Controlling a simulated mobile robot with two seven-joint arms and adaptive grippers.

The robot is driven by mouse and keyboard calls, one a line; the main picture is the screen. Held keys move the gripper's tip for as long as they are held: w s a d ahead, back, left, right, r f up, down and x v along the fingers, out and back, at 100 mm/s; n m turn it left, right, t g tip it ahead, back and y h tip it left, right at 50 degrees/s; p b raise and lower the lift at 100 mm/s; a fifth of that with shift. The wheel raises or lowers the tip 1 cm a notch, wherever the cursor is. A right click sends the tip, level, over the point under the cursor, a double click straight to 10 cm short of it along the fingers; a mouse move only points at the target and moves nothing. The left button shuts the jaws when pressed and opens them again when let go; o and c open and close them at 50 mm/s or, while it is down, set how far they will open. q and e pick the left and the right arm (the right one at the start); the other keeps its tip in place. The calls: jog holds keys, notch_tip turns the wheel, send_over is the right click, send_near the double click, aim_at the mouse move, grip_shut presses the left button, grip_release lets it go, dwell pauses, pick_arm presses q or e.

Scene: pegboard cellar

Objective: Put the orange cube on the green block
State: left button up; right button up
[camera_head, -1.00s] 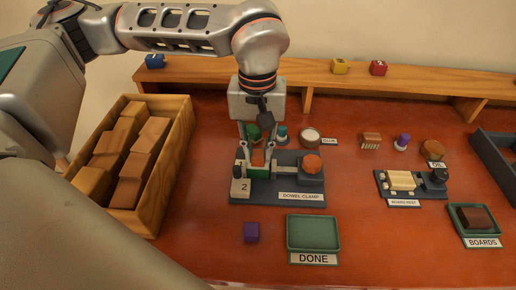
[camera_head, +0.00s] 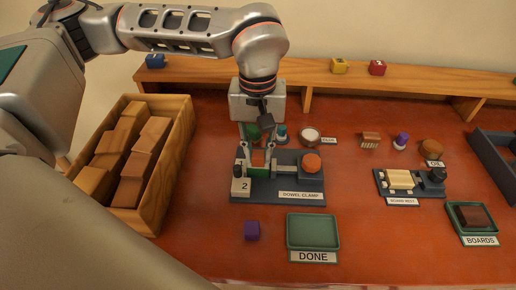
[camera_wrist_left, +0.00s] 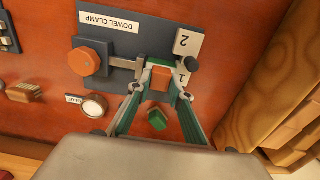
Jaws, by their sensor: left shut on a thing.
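The orange cube (camera_head: 257,159) is between the fingers of my left gripper (camera_head: 258,157), which is shut on it. The green block (camera_head: 259,173) sits in the dowel clamp (camera_head: 240,198), directly below the cube. In the left wrist view, the orange cube (camera_wrist_left: 160,78) shows between the fingertips, with a strip of the green block (camera_wrist_left: 163,57) at its far side. The cube looks at or just above the block's top; I cannot tell whether they touch. The fingers hide part of both. My right gripper is not in view.
The clamp has an orange knob (camera_head: 311,162) and a pale block marked 2 (camera_head: 241,188). A green DONE tray (camera_head: 313,246) and a purple cube (camera_head: 252,230) lie in front. A wooden crate of blocks (camera_head: 179,146) stands left. A dark green item (camera_wrist_left: 157,120) lies behind the clamp.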

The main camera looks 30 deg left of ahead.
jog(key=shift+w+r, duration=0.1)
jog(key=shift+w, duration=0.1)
pick_arm(q)
jog(key=o, duration=0.8)
jog(key=shift+c, duration=0.2)
jog(key=shift+o, duration=0.6)
jog(key=o, duration=0.4)
jog(key=shift+c, duration=0.2)
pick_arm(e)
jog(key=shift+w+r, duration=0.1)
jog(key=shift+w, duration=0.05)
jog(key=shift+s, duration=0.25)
